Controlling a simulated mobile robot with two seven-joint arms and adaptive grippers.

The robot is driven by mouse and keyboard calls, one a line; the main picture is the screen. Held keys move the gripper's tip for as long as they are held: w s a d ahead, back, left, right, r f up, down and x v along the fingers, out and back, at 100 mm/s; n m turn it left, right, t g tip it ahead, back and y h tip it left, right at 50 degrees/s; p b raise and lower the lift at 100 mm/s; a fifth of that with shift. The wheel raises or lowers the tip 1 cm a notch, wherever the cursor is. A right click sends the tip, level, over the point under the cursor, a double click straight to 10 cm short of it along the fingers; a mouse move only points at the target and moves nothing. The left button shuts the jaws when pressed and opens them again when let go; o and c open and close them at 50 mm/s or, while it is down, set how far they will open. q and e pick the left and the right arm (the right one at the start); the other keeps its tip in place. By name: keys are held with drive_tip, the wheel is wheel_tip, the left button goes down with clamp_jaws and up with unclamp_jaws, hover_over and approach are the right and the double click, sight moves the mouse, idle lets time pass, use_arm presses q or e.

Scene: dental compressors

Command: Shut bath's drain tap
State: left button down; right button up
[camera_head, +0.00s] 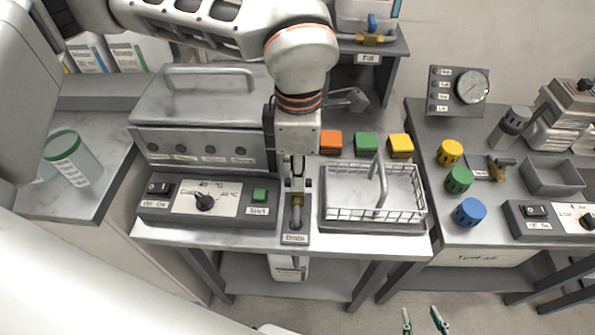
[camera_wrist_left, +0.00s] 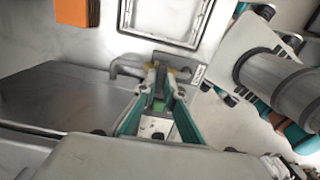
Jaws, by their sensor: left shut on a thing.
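The bath (camera_head: 205,105) is a grey lidded box at the left of the near table, with a dial panel (camera_head: 205,197) in front. Its drain tap (camera_head: 297,204), brass with a grey spout, stands at the panel's right above a "Drain" label (camera_head: 295,239). My left gripper (camera_head: 298,185) points down over the tap, shut on its handle. In the left wrist view its teal fingers (camera_wrist_left: 164,82) close around the handle beside the grey pipe (camera_wrist_left: 126,66); the handle is mostly hidden. My right gripper (camera_head: 423,322) shows only two separated fingertips at the bottom edge, open and empty.
A wire basket (camera_head: 345,210) on a tray stands just right of the tap. Orange, green and yellow blocks (camera_head: 366,142) sit behind it. The right table holds coloured caps (camera_head: 459,180), another brass tap (camera_head: 502,166) and a gauge (camera_head: 471,86). A container (camera_head: 288,268) sits below the drain.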

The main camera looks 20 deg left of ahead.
use_arm(q)
drive_tip(key=shift+m, duration=0.3)
drive_tip(key=c, duration=2.1)
unclamp_jaws()
drive_tip(key=shift+c, duration=0.2)
drive_tip(key=shift+r, duration=0.1)
wheel_tip(320, 180, up, 12)
